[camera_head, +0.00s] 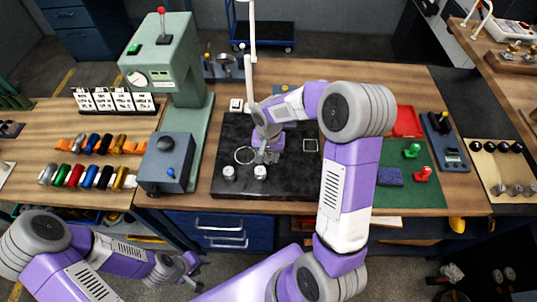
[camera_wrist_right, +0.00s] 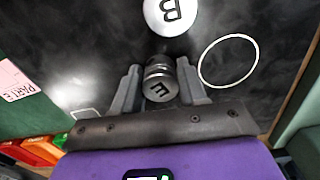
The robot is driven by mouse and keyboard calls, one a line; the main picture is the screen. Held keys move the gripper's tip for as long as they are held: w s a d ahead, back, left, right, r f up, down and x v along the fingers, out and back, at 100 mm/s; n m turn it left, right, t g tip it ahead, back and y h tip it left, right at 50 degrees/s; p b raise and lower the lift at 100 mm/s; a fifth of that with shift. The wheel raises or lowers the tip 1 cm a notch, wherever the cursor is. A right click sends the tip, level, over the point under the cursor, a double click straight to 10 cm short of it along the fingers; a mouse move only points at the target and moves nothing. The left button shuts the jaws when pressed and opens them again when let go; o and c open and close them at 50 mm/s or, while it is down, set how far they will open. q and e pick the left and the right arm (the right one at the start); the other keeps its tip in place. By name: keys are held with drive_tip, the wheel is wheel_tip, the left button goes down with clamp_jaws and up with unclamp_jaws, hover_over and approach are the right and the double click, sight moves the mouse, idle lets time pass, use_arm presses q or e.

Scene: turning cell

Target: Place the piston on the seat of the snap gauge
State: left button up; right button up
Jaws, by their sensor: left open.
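My right gripper (camera_head: 266,156) is low over the black mat (camera_head: 285,185). In the right wrist view its fingers (camera_wrist_right: 158,85) close on both sides of a metal piston marked E (camera_wrist_right: 161,90), with ridges around its body. Whether the piston touches the mat is unclear. A round part marked B (camera_wrist_right: 171,12) stands beside it; it also shows in the head view (camera_head: 260,172). My left gripper (camera_head: 190,272) is open and empty at the lower left, off the table. I cannot identify the snap gauge for sure; a grey device with a round dial (camera_head: 226,62) stands at the back.
Another round part (camera_head: 229,173) stands on the mat near a white circle outline (camera_head: 244,155). A green press (camera_head: 170,65) and blue-grey box (camera_head: 167,163) stand left. A green mat (camera_head: 410,190) with stamps and a red tray (camera_head: 407,121) lies right. The mat's front right is clear.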

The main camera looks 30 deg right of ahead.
drive_tip(key=o, duration=0.3)
